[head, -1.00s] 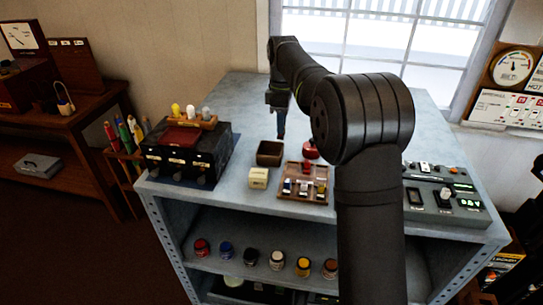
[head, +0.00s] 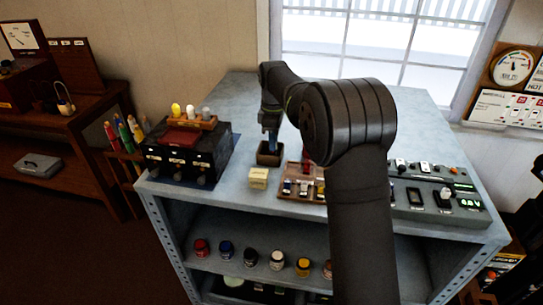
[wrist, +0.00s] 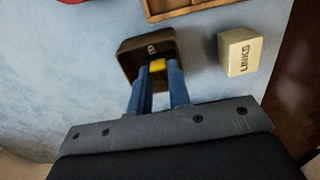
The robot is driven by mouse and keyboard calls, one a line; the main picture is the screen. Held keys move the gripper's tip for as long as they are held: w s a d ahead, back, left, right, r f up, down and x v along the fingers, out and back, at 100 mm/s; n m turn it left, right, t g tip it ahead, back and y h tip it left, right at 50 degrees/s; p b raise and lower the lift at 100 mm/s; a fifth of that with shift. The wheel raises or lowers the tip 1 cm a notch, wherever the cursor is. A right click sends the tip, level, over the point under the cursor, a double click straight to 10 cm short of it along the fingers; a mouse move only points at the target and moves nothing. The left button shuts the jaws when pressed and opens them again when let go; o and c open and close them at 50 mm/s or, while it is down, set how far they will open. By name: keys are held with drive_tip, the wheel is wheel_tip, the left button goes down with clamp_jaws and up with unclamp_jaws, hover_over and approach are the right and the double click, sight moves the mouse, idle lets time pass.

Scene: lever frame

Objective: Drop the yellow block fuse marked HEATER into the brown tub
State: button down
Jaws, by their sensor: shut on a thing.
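The brown tub (head: 268,160) is a small open square box on the bench top; it also shows in the wrist view (wrist: 127,58). My gripper (wrist: 158,72) is shut on a small yellow block fuse (wrist: 157,66), held between its blue fingers. In the wrist view the fingertips and fuse overlap the tub's opening; their exact height relative to the rim is hard to tell. In the head view my gripper (head: 270,140) is directly over the tub. The fuse's marking is not readable, and the fuse is hidden in the head view.
A cream block marked LINKS (wrist: 240,52) stands beside the tub, also in the head view (head: 258,178). A wooden tray of fuses (head: 300,190) lies to the right. A black box (head: 188,155) stands left, a control panel (head: 437,200) right. Bench behind the tub is clear.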

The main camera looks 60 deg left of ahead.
drive_tip(key=c, duration=1.3)
unclamp_jaws()
drive_tip(key=shift+o, duration=0.2)
wheel_tip(320, 180, up, 18)
drive_tip(key=shift+f, duration=0.25)
drive_tip(key=shift+f, duration=0.2)
wheel_tip(320, 180, down, 17)
drive_tip(key=shift+f, duration=0.15)
drive_tip(key=shift+r, duration=0.55)
